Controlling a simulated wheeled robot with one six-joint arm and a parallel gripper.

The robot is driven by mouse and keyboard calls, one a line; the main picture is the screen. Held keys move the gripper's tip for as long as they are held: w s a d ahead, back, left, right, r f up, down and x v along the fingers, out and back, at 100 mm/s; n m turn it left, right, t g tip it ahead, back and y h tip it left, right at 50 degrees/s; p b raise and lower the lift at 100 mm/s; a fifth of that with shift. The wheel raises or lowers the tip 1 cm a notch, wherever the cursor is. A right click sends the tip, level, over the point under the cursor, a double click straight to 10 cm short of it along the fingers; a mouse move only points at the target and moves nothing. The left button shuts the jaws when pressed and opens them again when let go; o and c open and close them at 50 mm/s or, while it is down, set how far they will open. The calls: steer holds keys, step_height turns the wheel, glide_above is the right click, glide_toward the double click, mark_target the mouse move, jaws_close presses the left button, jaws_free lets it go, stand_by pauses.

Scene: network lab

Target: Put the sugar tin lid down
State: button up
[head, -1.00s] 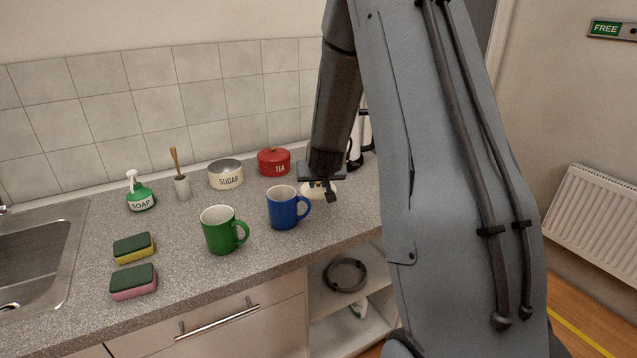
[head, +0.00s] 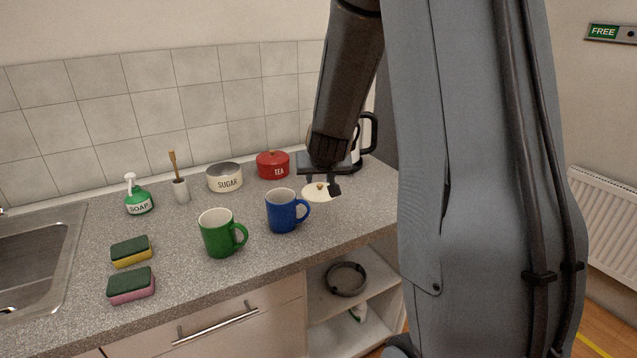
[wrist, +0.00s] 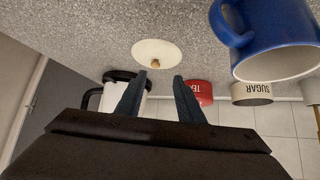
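The cream sugar tin lid (head: 318,196) lies flat on the counter, knob up, right of the blue mug (head: 282,212). My gripper (head: 322,186) is open and empty, just behind and above the lid. In the wrist view the lid (wrist: 157,50) and its small brown knob lie ahead of my gripper (wrist: 160,75), apart from the spread fingertips. The cream sugar tin (head: 225,178) stands without a lid at the back of the counter; it also shows in the wrist view (wrist: 252,94).
The red tea tin (head: 273,165) stands behind the blue mug, and a kettle (head: 366,140) stands behind my gripper. A green mug (head: 220,235), soap bottle (head: 138,196), brush holder and two sponges (head: 131,286) are further left. The counter in front of the lid is clear.

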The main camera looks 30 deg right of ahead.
steer(key=shift+v, duration=1.95)
